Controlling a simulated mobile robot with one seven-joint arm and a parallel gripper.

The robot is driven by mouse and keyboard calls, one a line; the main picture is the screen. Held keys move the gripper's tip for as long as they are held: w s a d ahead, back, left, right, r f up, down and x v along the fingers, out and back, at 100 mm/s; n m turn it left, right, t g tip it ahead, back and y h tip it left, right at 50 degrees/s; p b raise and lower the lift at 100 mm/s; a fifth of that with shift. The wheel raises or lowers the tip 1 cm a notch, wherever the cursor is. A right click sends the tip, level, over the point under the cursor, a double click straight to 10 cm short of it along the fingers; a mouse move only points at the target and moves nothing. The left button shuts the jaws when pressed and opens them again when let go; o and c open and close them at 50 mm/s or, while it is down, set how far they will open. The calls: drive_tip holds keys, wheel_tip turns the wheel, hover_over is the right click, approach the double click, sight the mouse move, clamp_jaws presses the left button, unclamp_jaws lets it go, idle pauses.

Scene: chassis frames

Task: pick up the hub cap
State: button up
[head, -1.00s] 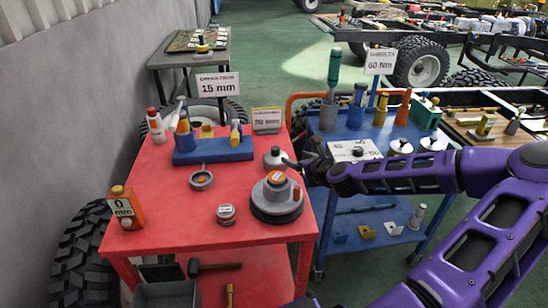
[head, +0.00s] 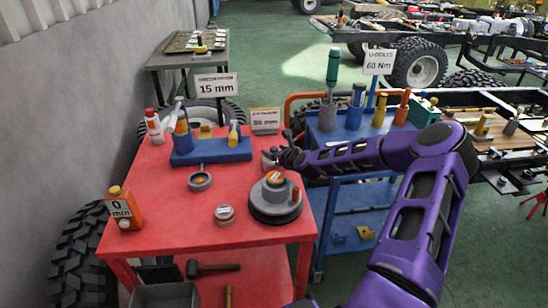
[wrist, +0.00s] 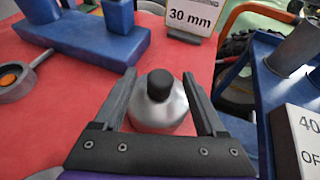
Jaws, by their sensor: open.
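The hub cap, a silver dome with a black knob (wrist: 160,98), stands on the red table near its right edge. In the head view the hub cap (head: 267,161) is partly hidden by my gripper (head: 280,157). In the wrist view my gripper (wrist: 158,78) is open, with one finger on each side of the dome. The knob shows between the fingers. I cannot tell whether either finger touches the dome.
The red table (head: 180,240) also holds a blue block (head: 212,151), a grey ring-shaped part (head: 199,180), a round tin (head: 224,214) and a dark round stack (head: 275,211) close in front. A 30 mm sign (wrist: 193,14) stands behind. A blue cart (head: 345,200) is at right.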

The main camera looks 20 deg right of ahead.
drive_tip(key=shift+w+f, duration=0.15)
drive_tip(key=shift+w, duration=0.3)
clamp_jaws()
